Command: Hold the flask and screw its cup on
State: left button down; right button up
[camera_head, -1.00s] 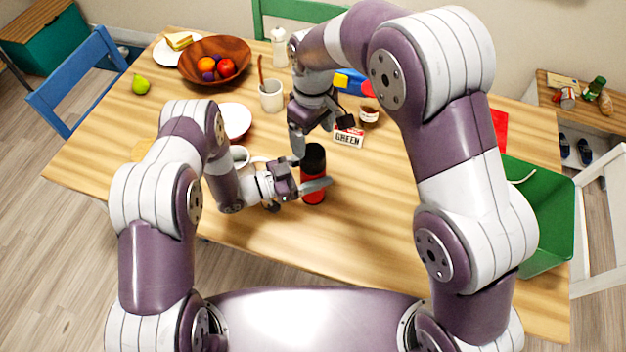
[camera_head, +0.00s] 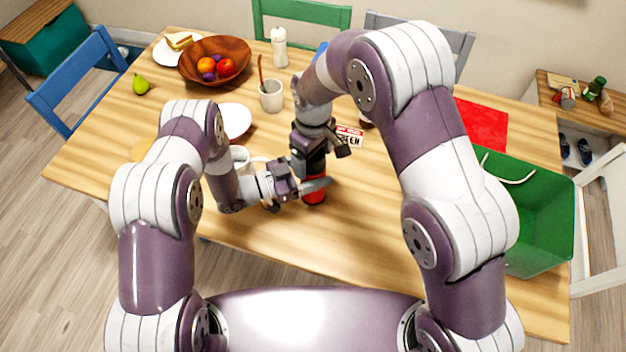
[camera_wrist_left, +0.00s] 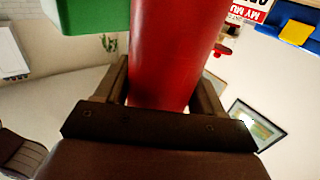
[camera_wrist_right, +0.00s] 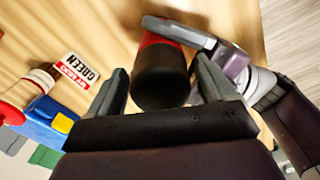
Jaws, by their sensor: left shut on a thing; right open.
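The red flask (camera_head: 314,192) stands on the wooden table with its black cup (camera_wrist_right: 161,85) on the top end. It also shows as a red cylinder in the left wrist view (camera_wrist_left: 172,50). My left gripper (camera_head: 316,186) is shut around the red body from the left. My right gripper (camera_wrist_right: 158,90) is open, with its fingers on either side of the black cup. In the head view my right gripper (camera_head: 314,155) is over the flask's top and hides most of the cup. Whether its fingers touch the cup I cannot tell.
A white mug (camera_head: 240,157) stands left of the flask and a white plate (camera_head: 235,121) behind it. A sign reading GREEN (camera_wrist_right: 75,71) lies near the right gripper. The table in front of the flask is clear.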

jog(key=c, duration=1.1)
jog(key=m, duration=0.5)
jog(key=shift+m, duration=0.4)
jog(key=m, duration=0.3)
jog(key=shift+m, duration=0.3)
jog(key=m, duration=0.5)
jog(key=shift+m, duration=0.3)
jog(key=o, duration=1.3)
jog(key=shift+c, duration=0.2)
jog(key=shift+r, duration=0.1)
